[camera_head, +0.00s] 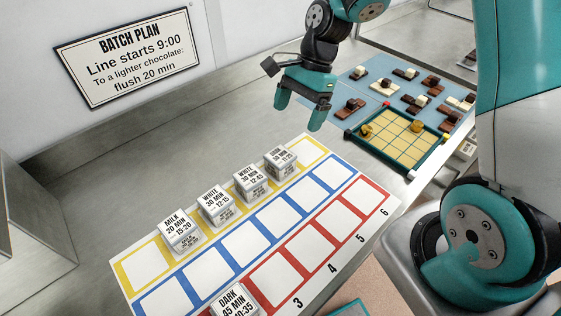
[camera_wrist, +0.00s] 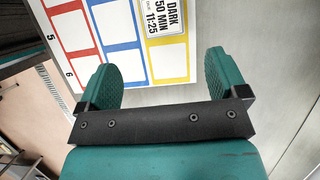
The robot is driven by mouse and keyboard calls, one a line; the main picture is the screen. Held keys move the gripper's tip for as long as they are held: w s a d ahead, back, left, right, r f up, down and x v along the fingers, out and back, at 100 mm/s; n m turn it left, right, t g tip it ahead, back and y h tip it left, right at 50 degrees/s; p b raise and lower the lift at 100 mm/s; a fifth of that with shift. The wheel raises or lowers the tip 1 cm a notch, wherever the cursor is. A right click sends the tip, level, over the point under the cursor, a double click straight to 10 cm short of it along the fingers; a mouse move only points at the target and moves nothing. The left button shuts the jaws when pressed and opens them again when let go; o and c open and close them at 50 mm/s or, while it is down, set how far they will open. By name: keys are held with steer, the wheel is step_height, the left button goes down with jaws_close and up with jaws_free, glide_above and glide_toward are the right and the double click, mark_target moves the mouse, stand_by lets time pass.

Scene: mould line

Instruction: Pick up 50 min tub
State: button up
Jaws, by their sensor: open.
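The 50 min tub, a small white block labelled DARK and 11-25, stands in the yellow row of the board in the head view (camera_head: 281,163). In the wrist view its label reads DARK 50 MIN 11-25 (camera_wrist: 158,20), at the top edge and partly cut off. My gripper (camera_head: 299,108) is open and empty, with teal fingers pointing down.
White tubs (camera_head: 250,182) (camera_head: 216,204) and a MILK tub (camera_head: 177,231) stand left of it in the yellow row. A DARK 45 MIN tub (camera_head: 234,300) is in front. A gridded tray (camera_head: 401,139) and a blue mat (camera_head: 350,86) with chocolates lie right. Bare steel lies behind the board (camera_head: 337,247).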

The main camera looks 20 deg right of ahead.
mark_target(281, 155)
steer(key=p+x, duration=0.1)
steer(key=x, duration=0.7)
steer(key=shift+f, duration=0.2)
steer(key=shift+a+p+x, duration=0.1)
steer(key=shift+p+x, duration=0.35)
steer(key=shift+x, duration=0.85)
steer(key=shift+a+p+x, duration=0.15)
steer(key=shift+p+x, duration=0.25)
steer(key=shift+x, duration=0.9)
steer(key=shift+w, duration=0.1)
steer(key=c, duration=1.1)
